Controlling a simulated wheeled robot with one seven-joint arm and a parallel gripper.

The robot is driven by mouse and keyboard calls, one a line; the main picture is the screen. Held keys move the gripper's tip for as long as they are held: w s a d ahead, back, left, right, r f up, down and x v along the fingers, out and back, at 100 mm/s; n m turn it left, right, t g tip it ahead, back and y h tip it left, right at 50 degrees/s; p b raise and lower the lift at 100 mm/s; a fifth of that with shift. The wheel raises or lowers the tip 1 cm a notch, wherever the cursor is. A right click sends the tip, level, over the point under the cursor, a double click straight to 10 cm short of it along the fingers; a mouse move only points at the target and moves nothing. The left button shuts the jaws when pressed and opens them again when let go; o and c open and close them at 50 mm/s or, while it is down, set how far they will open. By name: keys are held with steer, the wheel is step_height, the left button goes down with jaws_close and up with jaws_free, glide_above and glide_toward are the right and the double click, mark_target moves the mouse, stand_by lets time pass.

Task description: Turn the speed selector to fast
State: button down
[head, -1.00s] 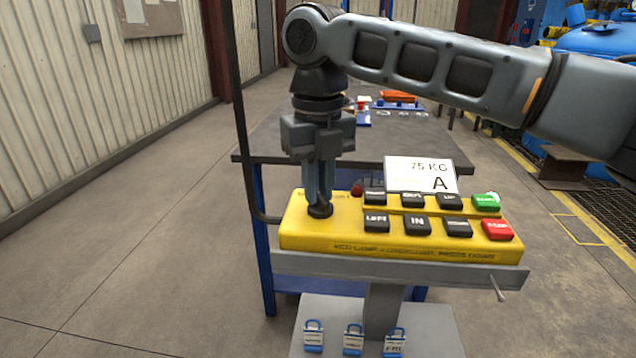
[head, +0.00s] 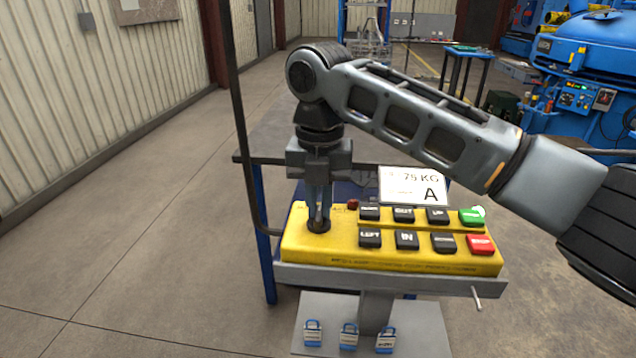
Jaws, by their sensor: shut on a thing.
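The yellow control box (head: 400,258) sits on a grey stand in the head view, with rows of labelled black buttons, a green one and a red one. The speed selector (head: 318,227) is a round black knob at the box's left end. My gripper (head: 319,217) points straight down over it, shut on the knob. The fingers hide most of the knob, and I cannot read its markings or tell which way it points.
A sign (head: 412,186) reading 75 KG A stands behind the box. A red lamp (head: 352,204) is close to my fingers' right. Several padlocks (head: 348,336) lie on the lower plate. A dark vertical cable or pole (head: 234,110) rises at left. Floor at left is clear.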

steer(key=m+p, duration=0.3)
steer(key=shift+d+r+m, duration=0.15)
steer(key=shift+r+m, duration=0.05)
steer(key=shift+m, duration=0.1)
steer(key=shift+d+f+m+p, duration=0.1)
steer(key=shift+f+m+p, duration=0.05)
steer(key=shift+m+p, duration=0.95)
steer(key=shift+m, duration=0.3)
steer(key=c, duration=1.1)
jaws_free()
steer(key=shift+c, duration=0.2)
steer(key=shift+r+b, duration=0.45)
steer(key=shift+r, duration=3.4)
steer(key=shift+s, duration=0.1)
